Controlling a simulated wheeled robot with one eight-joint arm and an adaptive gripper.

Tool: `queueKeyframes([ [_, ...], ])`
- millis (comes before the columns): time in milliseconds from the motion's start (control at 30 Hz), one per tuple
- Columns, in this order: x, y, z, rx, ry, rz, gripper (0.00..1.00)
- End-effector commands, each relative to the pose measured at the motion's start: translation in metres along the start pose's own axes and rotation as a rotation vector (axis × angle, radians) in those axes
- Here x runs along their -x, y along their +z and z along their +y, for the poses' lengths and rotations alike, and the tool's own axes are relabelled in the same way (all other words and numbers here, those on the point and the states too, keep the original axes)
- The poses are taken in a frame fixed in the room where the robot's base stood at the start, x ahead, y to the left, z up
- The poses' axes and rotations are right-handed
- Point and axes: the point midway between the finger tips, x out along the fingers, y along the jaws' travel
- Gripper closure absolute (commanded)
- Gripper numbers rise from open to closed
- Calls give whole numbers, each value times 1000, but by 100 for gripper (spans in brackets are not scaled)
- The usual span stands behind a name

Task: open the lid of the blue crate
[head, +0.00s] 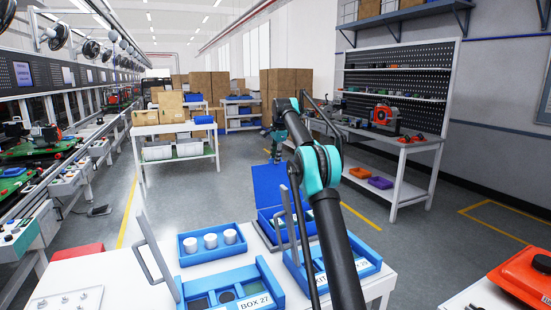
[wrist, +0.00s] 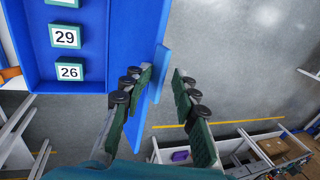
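The blue crate (head: 268,226) stands at the far side of the white table, with its blue lid (head: 271,188) raised upright at the back. In the wrist view the crate (wrist: 35,85) is at the upper left, with white labels 29 and 26 inside. The lid (wrist: 132,40) runs down beside it. My gripper (wrist: 158,88) is open, its dark green finger pads apart. A blue lid edge lies between or just behind the fingers; I cannot tell whether they touch it. In the head view my arm partly covers the crate's right side.
A blue tray with white cups (head: 212,257) and a blue box marked BOX 27 (head: 272,272) with a raised grey handle stand on the white table (head: 100,268). Another blue kit box (head: 368,262) is at right. Grey floor lies beyond.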

Motion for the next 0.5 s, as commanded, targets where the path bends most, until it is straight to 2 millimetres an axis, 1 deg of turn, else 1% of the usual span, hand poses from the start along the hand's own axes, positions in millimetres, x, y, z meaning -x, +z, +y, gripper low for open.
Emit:
queueKeyframes([
  [167, 0, 0, 0, 0, -1, 0, 73],
  [267, 6, 0, 0, 0, -1, 0, 73],
  [367, 18, 0, 0, 0, -1, 0, 73],
  [500, 41, 0, -1, 0, -1, 0, 73],
])
